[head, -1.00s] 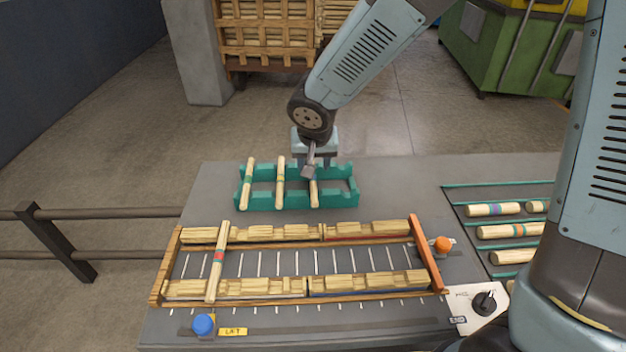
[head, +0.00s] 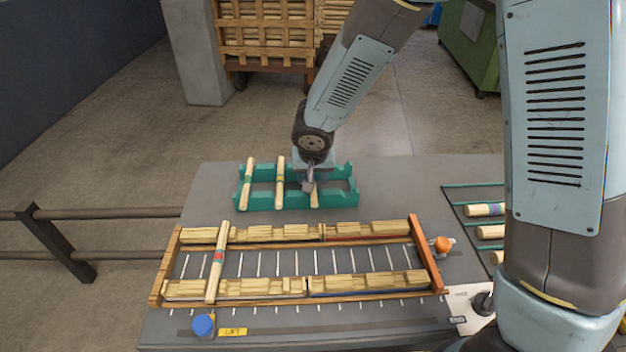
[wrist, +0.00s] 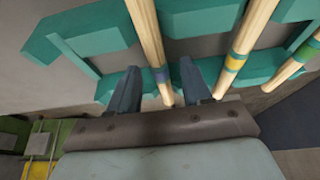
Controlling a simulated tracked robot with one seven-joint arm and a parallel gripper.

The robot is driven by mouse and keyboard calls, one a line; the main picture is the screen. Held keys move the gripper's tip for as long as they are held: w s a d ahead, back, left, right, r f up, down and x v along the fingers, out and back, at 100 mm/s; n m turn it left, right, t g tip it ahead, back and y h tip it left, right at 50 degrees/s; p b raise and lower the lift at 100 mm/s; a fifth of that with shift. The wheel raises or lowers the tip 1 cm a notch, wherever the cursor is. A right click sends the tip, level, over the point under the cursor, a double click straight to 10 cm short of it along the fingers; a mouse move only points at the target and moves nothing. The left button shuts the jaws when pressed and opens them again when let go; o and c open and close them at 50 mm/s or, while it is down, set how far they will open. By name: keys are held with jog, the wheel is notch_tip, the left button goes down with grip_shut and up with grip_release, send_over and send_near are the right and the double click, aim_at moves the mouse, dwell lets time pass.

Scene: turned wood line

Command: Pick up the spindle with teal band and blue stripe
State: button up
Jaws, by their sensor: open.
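A teal rack (head: 262,204) holds three pale wooden spindles side by side. The right spindle (head: 314,201) is mostly hidden behind my gripper (head: 309,186) in the head view. In the wrist view this spindle (wrist: 150,38) shows a band with blue and some teal, and it runs between the two open fingers of my gripper (wrist: 160,82). The fingers stand apart on either side of it; contact cannot be told. The middle spindle (head: 280,183) has a yellow stripe edged with teal. The left spindle (head: 247,184) has a teal-green band.
A wooden frame (head: 432,256) in front carries a spindle (head: 217,262) with a red stripe. A blue button (head: 203,325) and an orange knob (head: 442,244) are near it. More spindles (head: 487,210) lie at the right, partly hidden by my arm. The grey tabletop (head: 410,190) right of the rack is clear.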

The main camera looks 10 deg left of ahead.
jog(key=shift+c, duration=0.5)
grip_shut()
jog(key=shift+r, duration=0.1)
